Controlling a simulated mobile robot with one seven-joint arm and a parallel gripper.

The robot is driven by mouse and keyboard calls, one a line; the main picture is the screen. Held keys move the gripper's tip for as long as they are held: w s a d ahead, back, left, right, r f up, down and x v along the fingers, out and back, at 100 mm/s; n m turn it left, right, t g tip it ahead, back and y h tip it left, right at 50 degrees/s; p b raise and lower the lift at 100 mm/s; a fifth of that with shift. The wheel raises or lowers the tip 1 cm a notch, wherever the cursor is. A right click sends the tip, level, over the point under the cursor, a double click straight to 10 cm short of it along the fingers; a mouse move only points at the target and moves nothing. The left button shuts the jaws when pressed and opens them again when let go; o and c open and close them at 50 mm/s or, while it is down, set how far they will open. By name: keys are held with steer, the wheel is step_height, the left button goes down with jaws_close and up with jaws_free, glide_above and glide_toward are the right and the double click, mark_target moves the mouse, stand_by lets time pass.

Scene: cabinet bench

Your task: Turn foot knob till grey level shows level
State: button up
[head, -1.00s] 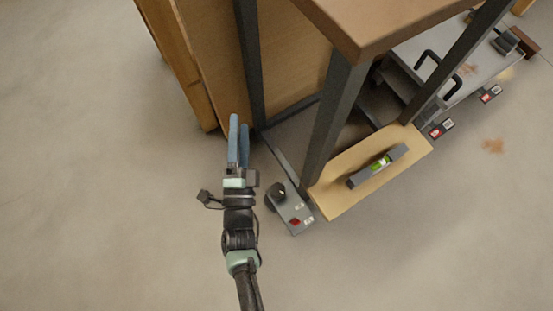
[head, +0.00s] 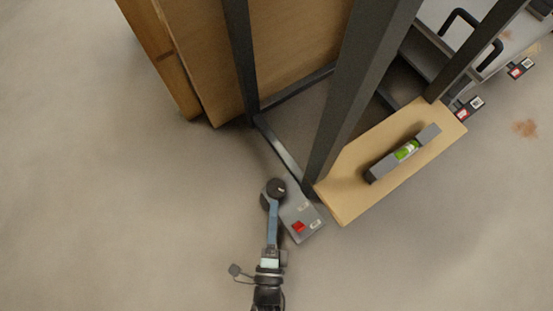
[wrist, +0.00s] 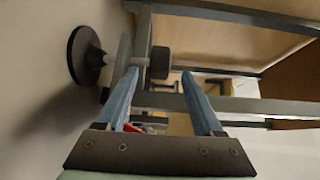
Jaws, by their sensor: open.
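The dark round foot knob (head: 276,186) has a pale mark on top and sits at the corner of the bench frame. In the wrist view the knob (wrist: 160,63) appears between my fingertips, with a stem leading to a wide black foot disc (wrist: 88,55) on the left. My gripper (head: 273,203) reaches the knob from the front; its fingers are apart in the wrist view (wrist: 160,76). I cannot tell whether they touch the knob. The grey level (head: 381,169) lies on a wooden board, with a green vial (head: 407,151); its bubble is too small to read.
A grey plate with a red patch (head: 299,226) is beside the knob. The wooden board (head: 345,205) and dark frame post (head: 350,110) stand to the right. A wooden panel (head: 290,50) is behind. Floor at left is clear.

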mark_target(275, 188)
steer(key=w+b, duration=0.3)
steer(key=w, duration=0.6)
steer(key=shift+w+d, duration=0.15)
steer(key=shift+w, duration=0.2)
steer(key=shift+c, duration=0.3)
jaws_close()
